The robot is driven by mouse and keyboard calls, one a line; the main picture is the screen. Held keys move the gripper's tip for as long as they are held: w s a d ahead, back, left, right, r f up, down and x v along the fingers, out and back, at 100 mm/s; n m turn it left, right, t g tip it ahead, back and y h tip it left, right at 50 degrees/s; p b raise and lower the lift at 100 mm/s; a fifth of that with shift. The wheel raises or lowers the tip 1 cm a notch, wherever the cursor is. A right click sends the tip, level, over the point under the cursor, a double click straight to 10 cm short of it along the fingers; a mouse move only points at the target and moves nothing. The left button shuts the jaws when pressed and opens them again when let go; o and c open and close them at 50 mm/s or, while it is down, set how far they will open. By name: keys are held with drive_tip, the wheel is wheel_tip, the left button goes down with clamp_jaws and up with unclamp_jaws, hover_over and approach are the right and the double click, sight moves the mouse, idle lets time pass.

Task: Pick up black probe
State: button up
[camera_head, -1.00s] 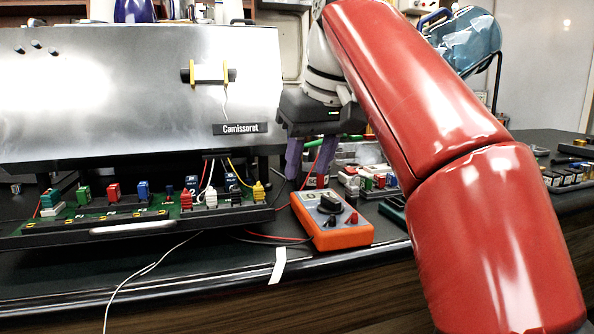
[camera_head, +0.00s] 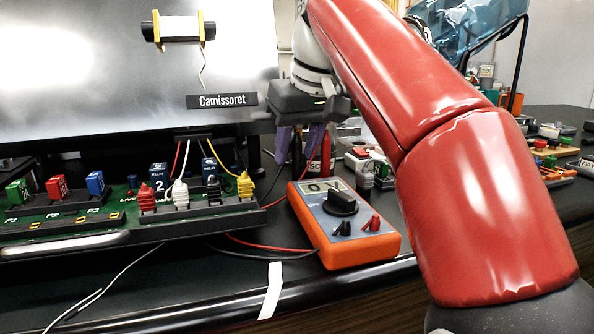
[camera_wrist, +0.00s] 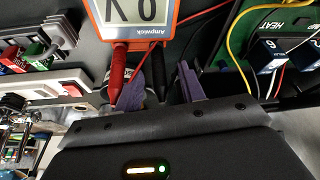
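The black probe (camera_wrist: 158,70) stands beside the red probe (camera_wrist: 118,72) at the far end of the orange multimeter (camera_wrist: 130,30), in the wrist view. In the head view the multimeter (camera_head: 345,226) lies on the dark counter, display lit. My gripper (camera_head: 299,146) points down behind it. Its purple fingers are apart. In the wrist view my gripper (camera_wrist: 161,92) has the black probe showing between its fingers, nearer the right one. I cannot tell whether either finger touches it. In the head view I cannot make out the black probe clearly.
The open brewer's circuit board (camera_head: 100,215), with coloured plugs and relays, is at left under the metal panel (camera_head: 100,80). Red and black leads (camera_head: 265,248) lie on the counter. A white strip (camera_head: 271,290) hangs at the front edge. Small parts (camera_head: 365,165) stand behind the multimeter.

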drive_tip(key=x, duration=0.3)
drive_tip(key=shift+b, duration=0.3)
drive_tip(key=shift+r, duration=0.1)
clamp_jaws()
